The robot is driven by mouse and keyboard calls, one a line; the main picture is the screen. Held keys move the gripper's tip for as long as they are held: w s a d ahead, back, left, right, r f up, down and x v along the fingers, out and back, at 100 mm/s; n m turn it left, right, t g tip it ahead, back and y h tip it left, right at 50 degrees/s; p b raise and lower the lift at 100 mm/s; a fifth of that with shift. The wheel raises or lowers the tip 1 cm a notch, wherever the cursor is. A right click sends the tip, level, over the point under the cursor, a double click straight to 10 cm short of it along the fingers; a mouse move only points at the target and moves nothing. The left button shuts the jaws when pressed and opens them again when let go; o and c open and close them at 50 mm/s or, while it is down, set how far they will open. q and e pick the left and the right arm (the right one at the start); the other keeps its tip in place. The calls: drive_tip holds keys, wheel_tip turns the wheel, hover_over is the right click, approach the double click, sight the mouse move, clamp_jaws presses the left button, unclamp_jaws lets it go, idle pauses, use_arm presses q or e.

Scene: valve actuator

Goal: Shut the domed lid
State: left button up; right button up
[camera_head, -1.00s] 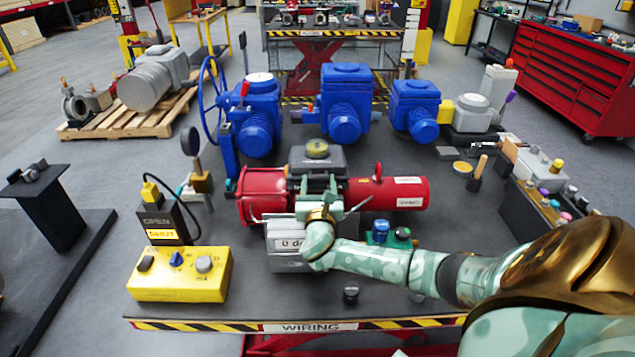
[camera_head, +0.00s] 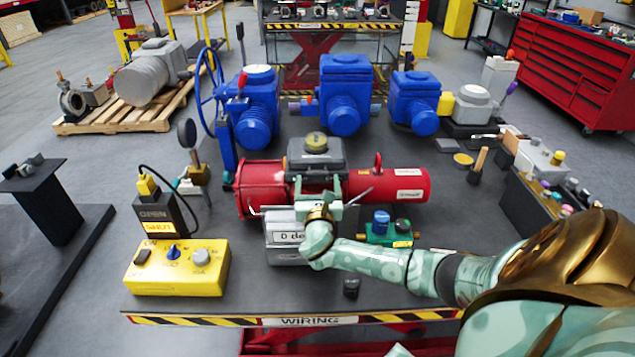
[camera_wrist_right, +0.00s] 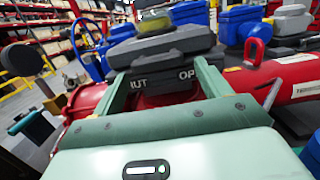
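The domed lid (camera_head: 316,155) is the dark grey cover with a small yellow dome on top, above the middle of the red actuator (camera_head: 262,186). In the right wrist view the lid (camera_wrist_right: 165,42) is close, with SHUT and OPEN lettering on the part below it. I cannot tell how far the lid is raised. My right gripper (camera_head: 317,187) is on the near side of the lid. Its two fingers stand apart with nothing held between them; in the right wrist view the gripper (camera_wrist_right: 160,76) frames the lettering. Whether the fingertips touch the lid is unclear. My left gripper is out of view.
A grey box with a degree display (camera_head: 285,240) is below the gripper. A yellow control box (camera_head: 176,268) stands front left, with a SHUT sign box (camera_head: 157,216) behind it. Blue actuators (camera_head: 345,95) line the back. A green part (camera_head: 390,232) lies beside my right forearm.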

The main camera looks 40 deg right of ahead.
drive_tip(key=v, duration=1.6)
drive_tip(key=shift+s+a+f, duration=0.1)
